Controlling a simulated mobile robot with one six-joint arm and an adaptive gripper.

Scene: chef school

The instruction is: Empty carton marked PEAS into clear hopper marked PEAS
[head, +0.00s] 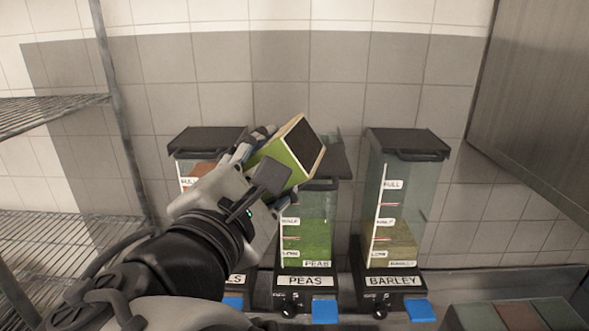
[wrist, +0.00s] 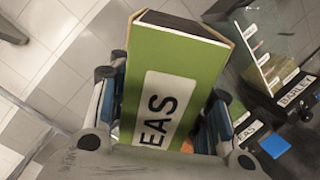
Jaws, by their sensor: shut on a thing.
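My gripper (head: 262,158) is shut on a green carton (head: 283,160), held tilted above and in front of the PEAS hopper (head: 318,215). The carton's dark, square end faces up and right in the head view. In the wrist view the carton (wrist: 175,75) shows a white label reading "EAS"; the first letter is hidden. The clear PEAS hopper holds green contents (head: 315,238) below its HALF mark. The carton and gripper cover the hopper's upper left, and a dark lid (head: 335,160) shows behind the carton; I cannot tell whether it is open.
The BARLEY hopper (head: 400,215) stands close on the right with its dark lid on. Another hopper (head: 208,140) stands on the left, mostly behind my arm. Blue tabs (head: 324,310) stick out in front. Wire shelves (head: 50,115) are at left, and a metal panel (head: 535,90) hangs at upper right.

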